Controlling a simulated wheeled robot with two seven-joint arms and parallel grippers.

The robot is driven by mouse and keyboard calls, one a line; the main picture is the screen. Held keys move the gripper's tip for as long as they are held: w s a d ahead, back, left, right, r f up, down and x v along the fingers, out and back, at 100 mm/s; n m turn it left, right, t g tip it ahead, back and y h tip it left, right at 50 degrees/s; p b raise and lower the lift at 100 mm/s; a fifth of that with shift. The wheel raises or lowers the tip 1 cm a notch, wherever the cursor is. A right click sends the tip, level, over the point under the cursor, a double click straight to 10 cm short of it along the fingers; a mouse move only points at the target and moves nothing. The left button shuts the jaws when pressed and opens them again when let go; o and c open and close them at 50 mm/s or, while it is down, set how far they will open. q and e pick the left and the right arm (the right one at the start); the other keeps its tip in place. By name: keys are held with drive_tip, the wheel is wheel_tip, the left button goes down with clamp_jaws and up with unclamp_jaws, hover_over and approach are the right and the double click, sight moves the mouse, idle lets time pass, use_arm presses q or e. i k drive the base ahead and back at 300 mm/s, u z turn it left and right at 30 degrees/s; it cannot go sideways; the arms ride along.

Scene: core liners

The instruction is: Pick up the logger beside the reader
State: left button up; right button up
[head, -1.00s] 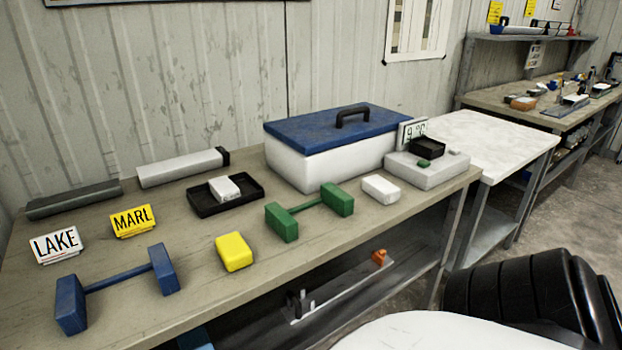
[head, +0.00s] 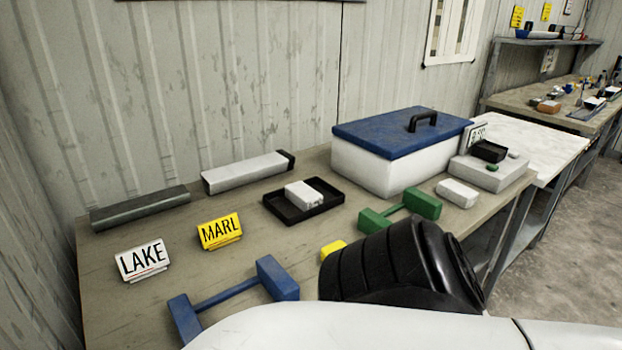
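A small white box (head: 458,193), likely the logger beside the reader, lies on the workbench near its right front edge. Just behind it is a light grey block (head: 510,172), likely the reader, with a black open cradle (head: 489,151) and a small green piece (head: 492,167) on top. Another white box (head: 304,194) of similar look sits in a black tray (head: 276,207) at mid-bench. Neither of my grippers is in view. Part of my own arm, black and white, covers the lower middle and right, in front of the bench.
A white cooler (head: 372,170) with a blue lid stands behind the logger. A green dumbbell-shaped piece (head: 421,203) lies left of it. A yellow block (head: 332,248) is partly hidden by my arm. A blue dumbbell-shaped piece (head: 277,277), LAKE (head: 142,260) and MARL (head: 220,231) signs are at left.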

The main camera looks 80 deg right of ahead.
sight(461, 196)
drive_tip(key=z, duration=1.85)
